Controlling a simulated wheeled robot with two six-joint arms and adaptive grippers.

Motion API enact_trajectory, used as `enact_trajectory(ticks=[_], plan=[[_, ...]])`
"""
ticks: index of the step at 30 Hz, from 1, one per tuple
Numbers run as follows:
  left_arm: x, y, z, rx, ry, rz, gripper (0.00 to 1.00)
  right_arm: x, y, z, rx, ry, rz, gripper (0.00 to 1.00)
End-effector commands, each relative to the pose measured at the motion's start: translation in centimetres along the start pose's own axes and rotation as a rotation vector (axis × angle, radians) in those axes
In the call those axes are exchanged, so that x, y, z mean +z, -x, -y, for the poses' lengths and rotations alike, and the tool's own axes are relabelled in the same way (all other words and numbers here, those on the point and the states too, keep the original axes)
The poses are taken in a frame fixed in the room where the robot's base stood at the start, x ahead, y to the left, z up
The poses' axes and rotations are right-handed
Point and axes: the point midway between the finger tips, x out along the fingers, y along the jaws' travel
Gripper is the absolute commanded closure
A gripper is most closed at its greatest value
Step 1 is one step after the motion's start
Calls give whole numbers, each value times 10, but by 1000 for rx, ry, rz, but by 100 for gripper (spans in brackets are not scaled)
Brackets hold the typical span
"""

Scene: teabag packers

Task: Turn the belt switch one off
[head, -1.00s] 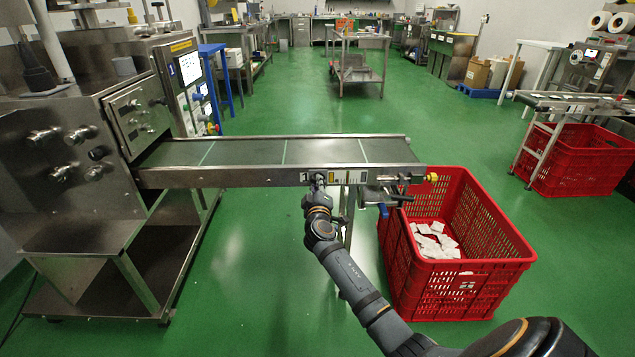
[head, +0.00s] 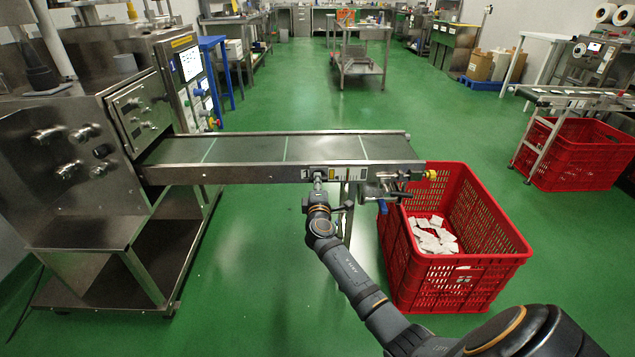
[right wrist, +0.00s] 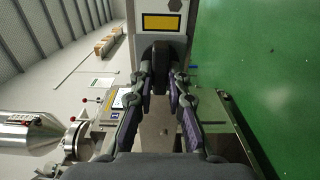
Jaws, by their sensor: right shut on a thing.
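The belt switch one (head: 317,172) is a small knob on the front side rail of the conveyor belt (head: 240,176), toward its right end. In the right wrist view it shows as a dark upright knob (right wrist: 160,56) below a yellow label on a pale plate. My right gripper (head: 318,183) is in front of the rail, and its two fingers (right wrist: 160,82) are closed around the knob from both sides. The fingers partly hide the knob, and I cannot read its exact turn. My left gripper is not in view.
A red crate (head: 468,278) with white teabag packets (head: 432,238) stands below the belt's right end. A metal packing machine (head: 60,170) stands at the left. Another red crate (head: 575,160) is under a second conveyor at the right. Green floor is open in front.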

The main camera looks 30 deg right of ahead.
Motion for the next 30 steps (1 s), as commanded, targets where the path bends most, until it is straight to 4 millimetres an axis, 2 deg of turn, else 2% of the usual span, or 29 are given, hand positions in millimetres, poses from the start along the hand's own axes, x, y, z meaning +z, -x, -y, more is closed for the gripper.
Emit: enact_trajectory(ticks=[13,14,18,26,30], plan=[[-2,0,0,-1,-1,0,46,0,0,2,-3,10,-1,100],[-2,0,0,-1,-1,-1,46,0,0,2,-3,10,-1,81],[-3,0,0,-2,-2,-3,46,0,0,2,-2,9,0,62],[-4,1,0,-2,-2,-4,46,0,0,1,-1,8,0,62],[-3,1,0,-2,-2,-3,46,-1,11,2,-1,7,-2,62]])
